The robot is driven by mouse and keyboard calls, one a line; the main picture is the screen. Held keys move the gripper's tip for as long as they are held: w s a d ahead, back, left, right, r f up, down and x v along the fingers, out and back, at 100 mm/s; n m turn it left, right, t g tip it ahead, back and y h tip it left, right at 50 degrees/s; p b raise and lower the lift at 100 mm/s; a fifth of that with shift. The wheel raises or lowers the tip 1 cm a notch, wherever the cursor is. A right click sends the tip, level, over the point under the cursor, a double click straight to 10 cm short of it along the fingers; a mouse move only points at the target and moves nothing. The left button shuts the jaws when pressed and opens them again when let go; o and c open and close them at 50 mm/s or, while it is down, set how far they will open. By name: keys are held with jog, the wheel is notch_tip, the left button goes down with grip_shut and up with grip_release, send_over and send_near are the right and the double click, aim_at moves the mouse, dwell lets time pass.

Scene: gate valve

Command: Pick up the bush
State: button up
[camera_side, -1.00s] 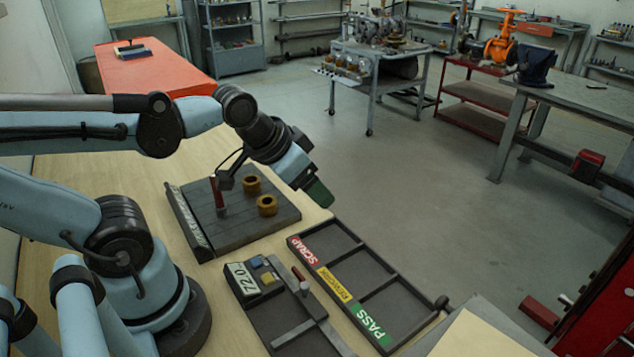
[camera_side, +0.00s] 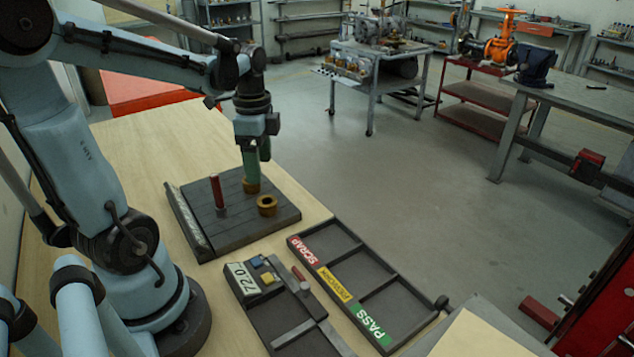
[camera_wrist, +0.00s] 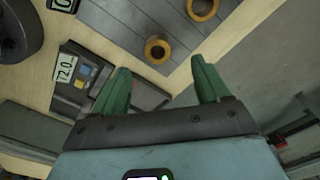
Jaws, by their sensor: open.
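Two brass ring-shaped bushes lie on a dark grooved plate (camera_side: 228,236). The other bush (camera_side: 267,211) stands free, nearer the camera. In the wrist view, my gripper (camera_wrist: 160,63) is open with its green fingers well apart. One bush (camera_wrist: 148,56) shows in line with the gap between them, and the second bush (camera_wrist: 191,13) is farther up, partly cut off.
A red-handled upright tool (camera_side: 217,190) stands on the plate, left of the bushes. A gauge box reading 72.0 (camera_side: 243,279) and a tray marked SCRAP, REWORK and PASS (camera_side: 343,297) lie nearer the camera. The wooden table left of the plate is bare.

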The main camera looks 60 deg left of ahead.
send_over(267, 199)
jog(key=f, duration=0.4)
jog(key=shift+s, duration=0.4)
jog(key=shift+w+d+f, duration=0.1)
jog(key=shift+d+f, duration=0.2)
jog(key=shift+f, duration=0.6)
jog(key=shift+w+d+f, duration=0.1)
jog(key=shift+d+f, duration=0.2)
jog(key=shift+f, duration=0.55)
jog(key=shift+s+f, duration=0.1)
jog(key=shift+f, duration=0.85)
jog(key=c, duration=1.3)
